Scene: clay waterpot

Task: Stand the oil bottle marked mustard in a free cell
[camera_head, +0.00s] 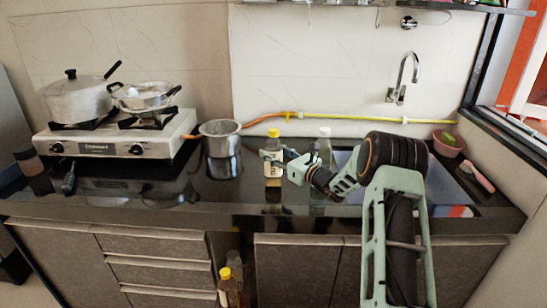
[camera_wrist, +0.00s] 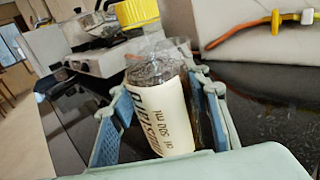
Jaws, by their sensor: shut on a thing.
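A clear oil bottle with a yellow cap and a cream label stands between the fingers of my gripper (camera_wrist: 160,125). In the wrist view the bottle (camera_wrist: 162,108) shows a large dark word that I cannot fully read, with "500 ml" beside it. In the head view the same bottle (camera_head: 272,146) is upright at the counter's front part, with my gripper (camera_head: 273,157) shut around its upper body. I cannot tell whether its base touches the counter. A second yellow-capped bottle (camera_head: 227,291) stands low in the dark opening between the cabinets; the cells there are not clear.
A white-capped bottle (camera_head: 324,146) stands just right of my gripper, partly behind my arm. A steel pot (camera_head: 221,148) is to the left. The stove (camera_head: 115,140) carries two pans. The sink tap (camera_head: 400,82) and a pink basket (camera_head: 447,146) are at the right.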

